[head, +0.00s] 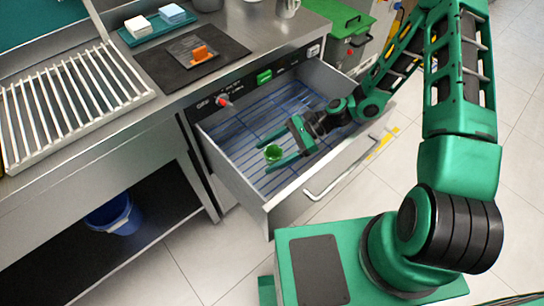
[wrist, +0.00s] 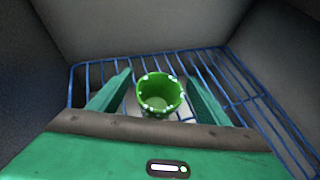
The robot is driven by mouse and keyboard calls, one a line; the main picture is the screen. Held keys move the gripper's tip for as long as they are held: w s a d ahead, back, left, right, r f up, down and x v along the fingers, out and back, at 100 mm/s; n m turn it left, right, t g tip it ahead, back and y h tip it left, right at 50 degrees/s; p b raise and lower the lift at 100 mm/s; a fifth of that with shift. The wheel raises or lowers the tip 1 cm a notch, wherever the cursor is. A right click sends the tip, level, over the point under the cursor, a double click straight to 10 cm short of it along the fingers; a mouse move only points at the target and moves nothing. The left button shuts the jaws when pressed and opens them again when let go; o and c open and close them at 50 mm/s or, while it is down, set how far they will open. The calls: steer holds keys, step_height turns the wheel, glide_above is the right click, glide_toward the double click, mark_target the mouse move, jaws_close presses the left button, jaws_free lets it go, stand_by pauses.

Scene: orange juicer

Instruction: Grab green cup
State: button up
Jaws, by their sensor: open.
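The green cup (head: 273,153) stands upright on a blue wire rack inside the open drawer (head: 240,190). In the wrist view the cup (wrist: 160,95) shows its open top and a white-speckled rim, and it looks empty. My gripper (head: 284,148) reaches down into the drawer from the right. In the wrist view its green fingers (wrist: 159,92) are spread, one on each side of the cup, with a visible gap on both sides. The gripper is open and holds nothing. The lower front of the cup is partly hidden by the gripper body.
Drawer walls enclose my gripper; the drawer handle (head: 345,165) is at its front. The blue rack (wrist: 235,85) covers the drawer floor. Above are the steel counter with a black mat (head: 225,70), an orange object (head: 200,53) and a white slatted rack (head: 70,100). A blue bucket (head: 115,215) is below left.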

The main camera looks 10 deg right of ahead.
steer(key=shift+x, duration=1.35)
steer(key=c, duration=1.1)
steer(key=shift+r, duration=0.1)
